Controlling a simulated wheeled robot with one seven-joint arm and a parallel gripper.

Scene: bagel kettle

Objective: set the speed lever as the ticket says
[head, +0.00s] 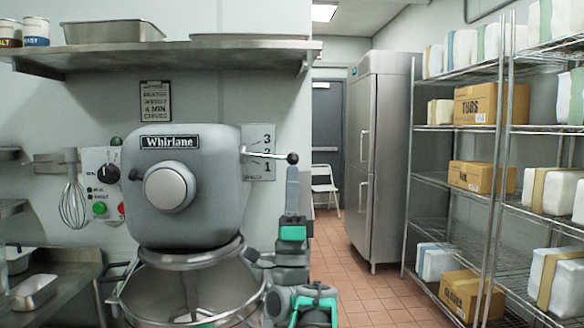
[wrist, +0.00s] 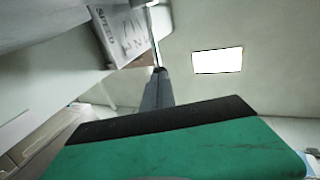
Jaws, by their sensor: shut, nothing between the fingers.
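The speed lever (head: 270,155) sticks out to the right from the grey Whirlane mixer (head: 190,215), ending in a black knob (head: 292,158). It crosses the number plate (head: 262,140), marked 3, 2, 1 from top down, near the middle. My gripper (head: 292,172) is shut and empty, pointing up with its tip just below the knob; whether they touch I cannot tell. In the wrist view the fingers (wrist: 157,75) rise toward the lever's rod (wrist: 154,35), beside the plate marked SPEED (wrist: 122,38). The ticket (head: 155,101) hangs above the mixer; "4 MIN" reads, its speed number is unclear.
A steel bowl (head: 150,300) sits under the mixer head. A control panel (head: 104,183) and a whisk (head: 73,200) are at its left. A shelf (head: 200,52) runs above. A fridge (head: 375,150) and wire racks (head: 440,180) stand right, with open tiled floor between.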

